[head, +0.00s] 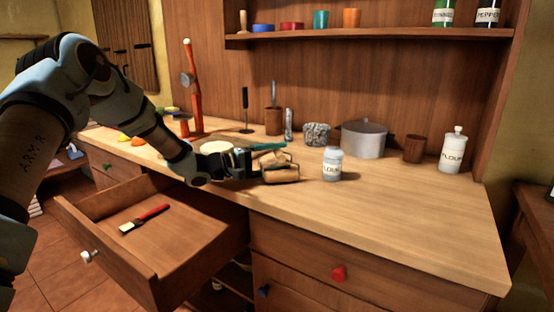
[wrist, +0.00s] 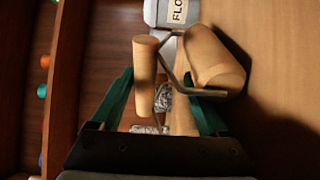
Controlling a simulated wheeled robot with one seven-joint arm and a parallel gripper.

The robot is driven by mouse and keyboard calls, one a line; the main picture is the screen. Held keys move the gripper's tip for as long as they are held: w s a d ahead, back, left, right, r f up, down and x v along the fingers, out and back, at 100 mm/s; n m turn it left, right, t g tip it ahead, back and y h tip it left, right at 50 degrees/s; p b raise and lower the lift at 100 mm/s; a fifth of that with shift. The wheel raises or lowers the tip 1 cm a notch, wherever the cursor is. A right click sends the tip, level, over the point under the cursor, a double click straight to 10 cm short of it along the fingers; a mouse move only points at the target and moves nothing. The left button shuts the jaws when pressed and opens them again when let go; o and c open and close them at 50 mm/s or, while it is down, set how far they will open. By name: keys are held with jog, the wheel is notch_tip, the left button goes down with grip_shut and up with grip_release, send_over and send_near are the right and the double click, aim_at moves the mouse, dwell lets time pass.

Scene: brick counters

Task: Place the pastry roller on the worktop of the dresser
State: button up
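The pastry roller (head: 281,174) is wooden, with a large roller, a smaller roller and a metal frame. In the head view it is at the front part of the dresser's worktop (head: 400,212), low over the wood; whether it touches is hard to tell. My gripper (head: 264,160) reaches in from the left, fingers one above the other around the roller. In the wrist view the large roller (wrist: 214,60) is to the right, the small one lies along the left finger, and the handle runs between the teal fingers (wrist: 163,88).
A flour jar (head: 332,165) stands just right of the roller. A pot (head: 363,139), a brown cup (head: 414,149) and a flour canister (head: 453,150) stand behind. An open drawer (head: 185,262) with a red-handled brush (head: 145,219) juts out below. The worktop's front right is clear.

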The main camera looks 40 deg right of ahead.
jog(key=shift+r+p, duration=0.85)
jog(key=shift+p, duration=0.05)
jog(key=b+v, duration=0.3)
jog(key=v, duration=0.9)
jog(key=shift+f, duration=0.2)
